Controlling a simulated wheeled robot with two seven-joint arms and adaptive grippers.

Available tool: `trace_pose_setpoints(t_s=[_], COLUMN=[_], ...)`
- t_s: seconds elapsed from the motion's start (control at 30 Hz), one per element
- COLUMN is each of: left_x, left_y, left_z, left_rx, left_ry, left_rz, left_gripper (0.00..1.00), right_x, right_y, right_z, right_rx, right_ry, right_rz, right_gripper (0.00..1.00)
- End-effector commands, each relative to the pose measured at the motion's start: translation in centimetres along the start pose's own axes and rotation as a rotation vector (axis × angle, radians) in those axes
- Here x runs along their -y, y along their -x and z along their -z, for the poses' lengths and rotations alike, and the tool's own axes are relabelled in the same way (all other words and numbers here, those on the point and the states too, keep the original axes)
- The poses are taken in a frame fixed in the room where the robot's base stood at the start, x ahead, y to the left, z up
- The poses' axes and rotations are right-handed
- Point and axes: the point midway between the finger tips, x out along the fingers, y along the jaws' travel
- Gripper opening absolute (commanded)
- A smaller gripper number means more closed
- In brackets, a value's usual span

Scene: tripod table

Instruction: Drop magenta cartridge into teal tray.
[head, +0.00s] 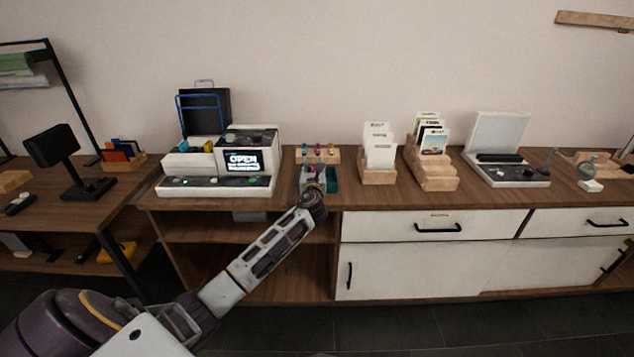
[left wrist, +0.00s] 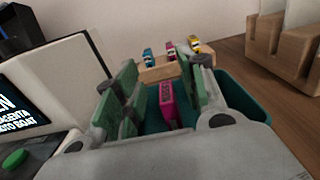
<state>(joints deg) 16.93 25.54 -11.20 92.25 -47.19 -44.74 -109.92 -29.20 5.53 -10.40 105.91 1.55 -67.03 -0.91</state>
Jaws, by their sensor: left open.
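A magenta cartridge (left wrist: 168,103) stands between the spread green fingers of my left gripper (left wrist: 157,60) in the left wrist view. My left gripper also shows in the head view (head: 313,170), at the tray. The teal tray (left wrist: 245,98) lies around and beneath the fingers. Its right wall shows right of the gripper in the head view (head: 333,178). The cartridge appears inside the tray's outline, with a gap to each finger. Its lower end is hidden by the gripper body, so I cannot tell whether it touches the tray floor. My right gripper is not in view.
A wooden rack (left wrist: 160,70) behind the tray holds small blue, magenta and yellow pieces. A white machine with a lit screen (head: 243,162) stands close on the left. Wooden card holders (head: 378,176) stand to the right, with bare tabletop between.

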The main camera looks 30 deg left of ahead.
Motion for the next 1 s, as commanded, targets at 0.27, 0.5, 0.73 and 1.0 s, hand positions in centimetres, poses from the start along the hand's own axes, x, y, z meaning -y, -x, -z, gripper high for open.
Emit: trace_pose_setpoints(t_s=[0.27, 0.5, 0.73, 1.0], left_x=[0.1, 0.0, 0.0, 0.0], left_y=[1.9, 4.4, 6.9, 9.9], left_z=[0.0, 0.1, 0.1, 0.1], left_rx=[0.000, -0.001, 0.000, 0.000], left_ry=[-0.001, -0.001, -0.002, -0.001], left_rz=[0.002, 0.002, 0.002, 0.002], left_gripper=[0.40, 0.40, 0.40, 0.40], right_x=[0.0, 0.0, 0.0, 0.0], right_y=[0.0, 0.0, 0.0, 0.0], right_z=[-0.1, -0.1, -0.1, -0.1], right_rx=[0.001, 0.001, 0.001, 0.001], right_ry=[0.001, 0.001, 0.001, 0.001], right_rz=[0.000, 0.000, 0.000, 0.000], right_gripper=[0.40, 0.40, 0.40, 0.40])
